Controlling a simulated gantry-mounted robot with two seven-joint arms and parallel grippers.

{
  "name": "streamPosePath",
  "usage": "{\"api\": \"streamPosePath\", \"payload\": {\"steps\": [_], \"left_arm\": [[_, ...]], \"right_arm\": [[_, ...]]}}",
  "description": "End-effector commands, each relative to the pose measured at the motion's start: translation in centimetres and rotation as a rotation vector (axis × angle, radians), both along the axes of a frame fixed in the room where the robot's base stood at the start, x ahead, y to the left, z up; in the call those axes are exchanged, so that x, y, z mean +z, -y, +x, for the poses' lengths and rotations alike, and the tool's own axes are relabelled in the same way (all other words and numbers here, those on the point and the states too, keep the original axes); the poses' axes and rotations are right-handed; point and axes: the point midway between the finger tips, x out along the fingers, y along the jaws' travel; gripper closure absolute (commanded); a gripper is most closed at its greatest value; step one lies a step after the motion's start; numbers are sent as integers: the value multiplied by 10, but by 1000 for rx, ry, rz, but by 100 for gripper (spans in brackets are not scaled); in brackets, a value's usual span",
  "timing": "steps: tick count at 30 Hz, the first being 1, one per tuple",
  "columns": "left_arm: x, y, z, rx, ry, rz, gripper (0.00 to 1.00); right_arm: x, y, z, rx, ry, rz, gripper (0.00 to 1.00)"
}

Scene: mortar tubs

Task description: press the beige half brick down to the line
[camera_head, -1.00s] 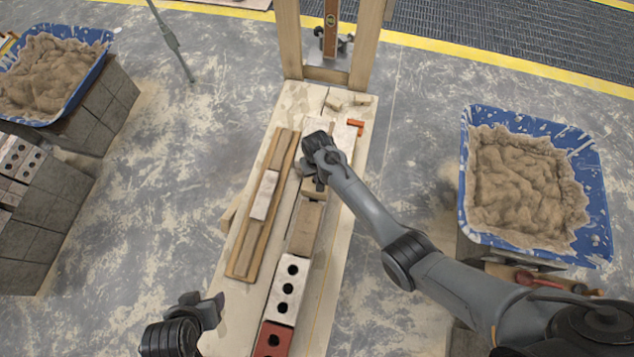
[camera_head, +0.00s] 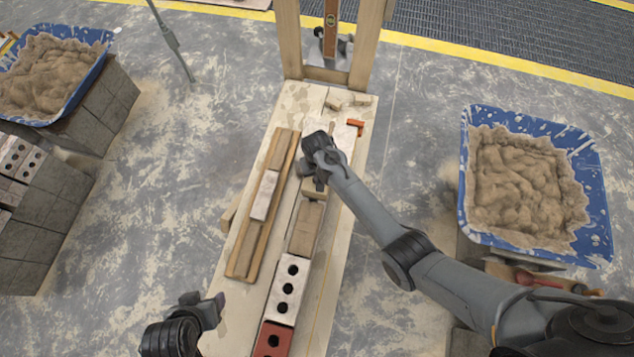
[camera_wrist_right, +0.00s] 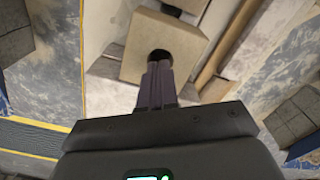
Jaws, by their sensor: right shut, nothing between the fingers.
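The beige half brick (camera_wrist_right: 137,45) is under my right gripper in the right wrist view. It also shows in the head view (camera_head: 313,195), partly hidden by the hand, at the far end of the brick row on the pale board. My right gripper (camera_wrist_right: 160,72) is shut and empty, its fingertips at the brick's face by a dark round patch. I cannot tell whether they touch it. The line is not clear in these views. My left gripper (camera_head: 206,303) is left of the board, away from the bricks; its jaw opening is unclear.
In the row nearer me are a tan brick (camera_head: 306,229), a white holed brick (camera_head: 289,290) and a red holed brick (camera_head: 273,340). A wooden piece with a pale brick (camera_head: 265,196) lies to the left. Blue mortar tubs stand left (camera_head: 103,62) and right (camera_head: 463,190).

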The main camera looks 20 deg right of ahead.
Motion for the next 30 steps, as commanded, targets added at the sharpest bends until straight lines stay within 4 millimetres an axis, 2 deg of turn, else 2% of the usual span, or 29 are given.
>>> {"api": "streamPosePath", "payload": {"steps": [20, 30], "left_arm": [[-10, 0, 0, 0, 0, 0, 41], [-8, 0, 0, 0, 0, 0, 41]], "right_arm": [[-16, 0, 0, 0, 0, 0, 100], [-16, 0, 0, 0, 0, 0, 100]]}}
